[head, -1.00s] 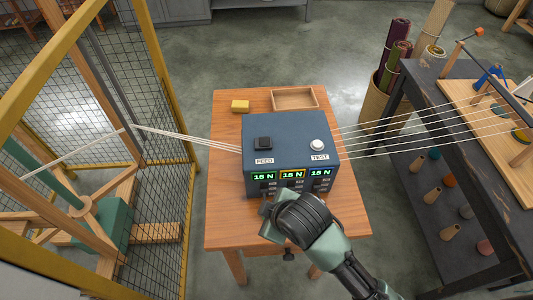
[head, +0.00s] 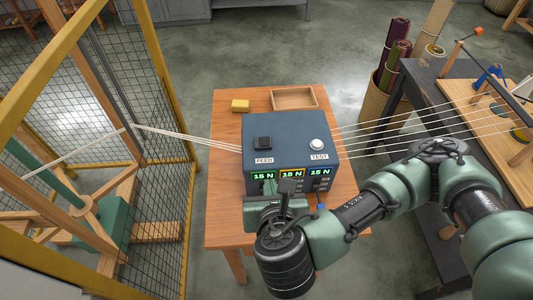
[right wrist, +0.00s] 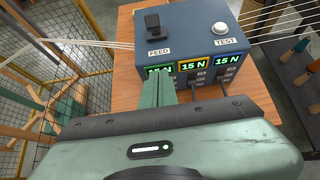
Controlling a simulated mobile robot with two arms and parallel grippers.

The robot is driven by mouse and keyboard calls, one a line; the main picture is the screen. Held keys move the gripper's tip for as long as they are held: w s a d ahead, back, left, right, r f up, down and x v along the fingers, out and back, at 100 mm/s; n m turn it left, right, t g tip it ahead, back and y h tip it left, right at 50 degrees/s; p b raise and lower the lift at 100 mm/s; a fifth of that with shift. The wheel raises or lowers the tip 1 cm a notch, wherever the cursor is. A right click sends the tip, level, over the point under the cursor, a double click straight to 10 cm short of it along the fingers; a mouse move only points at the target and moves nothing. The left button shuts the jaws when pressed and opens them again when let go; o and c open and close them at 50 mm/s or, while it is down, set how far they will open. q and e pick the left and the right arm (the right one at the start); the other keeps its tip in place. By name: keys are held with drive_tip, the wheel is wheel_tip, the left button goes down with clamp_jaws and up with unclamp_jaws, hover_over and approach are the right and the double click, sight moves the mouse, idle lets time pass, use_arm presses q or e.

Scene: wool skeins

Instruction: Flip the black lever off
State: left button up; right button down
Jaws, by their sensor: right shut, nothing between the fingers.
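A blue control box (head: 290,130) stands on a wooden table (head: 227,180). On its top left, above the FEED label, is a black lever (head: 263,143) on a square black base. In the right wrist view the lever (right wrist: 153,20) shows standing up from its base. My right gripper (head: 287,189) is shut and empty, in front of the box's front face, nearer than the lever and apart from it. Its green fingers (right wrist: 158,90) overlap the left display in the right wrist view; whether they touch the box I cannot tell. My left gripper is not in view.
A white TEST button (head: 317,144) sits at the box's top right. Three displays (head: 292,174) read 15 N, with small dark parts below. Yarn strands (head: 400,130) run from both sides. A yellow block (head: 240,106) and wooden tray (head: 294,97) lie behind.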

sight(264, 141)
idle(0.3)
drive_tip(key=w+f+p, duration=0.3)
drive_tip(key=w+p, duration=0.1)
drive_tip(key=w, duration=0.7)
drive_tip(key=shift+a+f, duration=0.15)
drive_tip(key=shift+a, duration=0.05)
drive_tip(key=shift+w, duration=0.2)
